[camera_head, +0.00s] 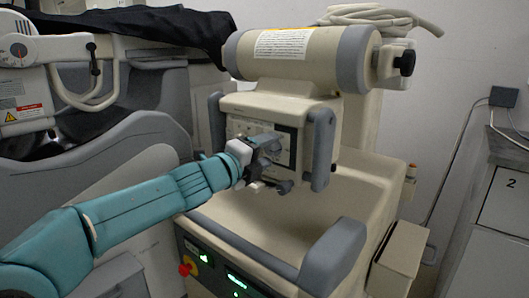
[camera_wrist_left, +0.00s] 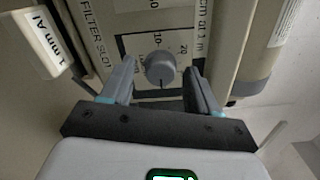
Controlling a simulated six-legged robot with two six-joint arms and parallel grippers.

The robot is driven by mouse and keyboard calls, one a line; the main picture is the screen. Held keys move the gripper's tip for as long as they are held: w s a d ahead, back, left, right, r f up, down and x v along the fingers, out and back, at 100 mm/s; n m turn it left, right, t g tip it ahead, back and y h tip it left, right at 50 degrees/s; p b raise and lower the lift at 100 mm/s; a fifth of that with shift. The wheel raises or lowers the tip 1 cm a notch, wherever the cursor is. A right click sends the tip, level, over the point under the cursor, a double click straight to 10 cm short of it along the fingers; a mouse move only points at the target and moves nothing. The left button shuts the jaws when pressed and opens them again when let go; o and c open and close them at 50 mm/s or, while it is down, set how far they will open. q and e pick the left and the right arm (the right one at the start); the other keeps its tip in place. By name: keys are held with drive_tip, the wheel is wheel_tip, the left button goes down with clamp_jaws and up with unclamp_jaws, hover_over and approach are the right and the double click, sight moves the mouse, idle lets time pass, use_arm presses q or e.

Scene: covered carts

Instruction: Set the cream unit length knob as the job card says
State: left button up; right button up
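The cream unit (camera_head: 290,110) stands in the middle of the head view, with a control panel on its front. In the left wrist view a round grey knob (camera_wrist_left: 160,68) sits on that panel, beside a scale marked 10 and 20 and the words "cm at 1 m". A dark mark on the knob points down in the picture. My left gripper (camera_wrist_left: 161,85) is open, one finger on each side of the knob, with a gap on both sides. In the head view the left gripper (camera_head: 262,160) covers the lower panel and hides the knob. My right gripper is out of view.
A grey handle (camera_head: 323,150) flanks the panel on the right. A "FILTER SLOT" label and a tag reading "1 mm Al" (camera_wrist_left: 43,40) lie left of the knob. A printed label (camera_head: 282,43), too small to read, is on the cylinder. A dark-covered machine (camera_head: 130,30) stands left.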

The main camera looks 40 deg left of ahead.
use_arm(q)
drive_tip(key=s+a+p, duration=0.1)
drive_tip(key=s+p, duration=0.1)
drive_tip(key=s, duration=1.4)
drive_tip(key=shift+s+p, duration=0.15)
drive_tip(key=shift+p, duration=0.25)
drive_tip(key=shift+a, duration=0.15)
